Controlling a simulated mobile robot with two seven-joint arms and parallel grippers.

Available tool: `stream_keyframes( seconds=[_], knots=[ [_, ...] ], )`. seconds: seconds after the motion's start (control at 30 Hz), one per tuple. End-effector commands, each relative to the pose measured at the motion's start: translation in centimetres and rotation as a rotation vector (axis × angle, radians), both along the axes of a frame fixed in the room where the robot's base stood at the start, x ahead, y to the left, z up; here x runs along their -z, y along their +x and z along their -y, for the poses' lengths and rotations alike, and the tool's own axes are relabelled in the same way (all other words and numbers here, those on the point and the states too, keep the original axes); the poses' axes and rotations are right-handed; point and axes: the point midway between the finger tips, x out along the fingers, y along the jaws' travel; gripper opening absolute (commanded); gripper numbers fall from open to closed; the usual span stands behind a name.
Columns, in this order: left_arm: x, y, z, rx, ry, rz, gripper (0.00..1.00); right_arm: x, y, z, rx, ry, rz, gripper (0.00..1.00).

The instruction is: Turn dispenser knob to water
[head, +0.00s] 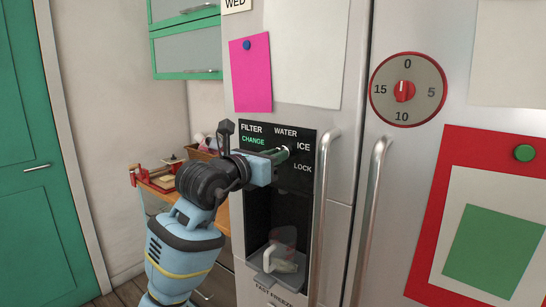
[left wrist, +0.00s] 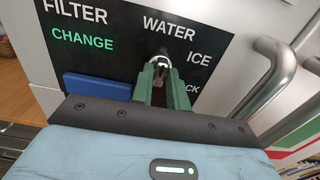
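The dispenser panel (head: 265,137) is black, on the fridge front, with the words FILTER, CHANGE, WATER, ICE and LOCK. The dispenser knob (left wrist: 161,57) is small and silver, between the WATER, ICE and LOCK labels. My left gripper (head: 284,153) reaches it from the left in the head view. In the left wrist view its green fingers (left wrist: 161,72) stand close together with the knob between their tips. The fingers cover much of the knob, so I cannot tell which label it points to. My right gripper is not in view.
Two upright door handles (head: 324,215) (head: 370,215) stand just right of the panel. Below the knob is the dispenser recess, with a clear mug (head: 280,262) inside. A round timer (head: 408,89) is at upper right. A wooden counter (head: 165,184) is behind my arm.

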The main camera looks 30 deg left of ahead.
Motion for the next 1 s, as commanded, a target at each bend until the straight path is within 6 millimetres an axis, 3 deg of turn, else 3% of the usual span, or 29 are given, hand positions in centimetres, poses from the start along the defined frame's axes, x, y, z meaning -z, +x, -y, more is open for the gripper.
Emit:
stream_keyframes(
  seconds=[0.13, 0.47, 1.0],
  knots=[
    [0.0, 0.0, 0.0, 0.0, 0.001, -0.001, 0.35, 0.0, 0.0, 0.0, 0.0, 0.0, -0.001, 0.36],
    [0.0, -0.3, 0.0, 0.0, 0.003, 0.001, 0.35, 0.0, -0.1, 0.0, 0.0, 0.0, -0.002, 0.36],
    [0.2, -7.0, -0.6, -0.001, 0.002, -0.001, 0.35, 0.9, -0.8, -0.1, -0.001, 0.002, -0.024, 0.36]
  ],
)
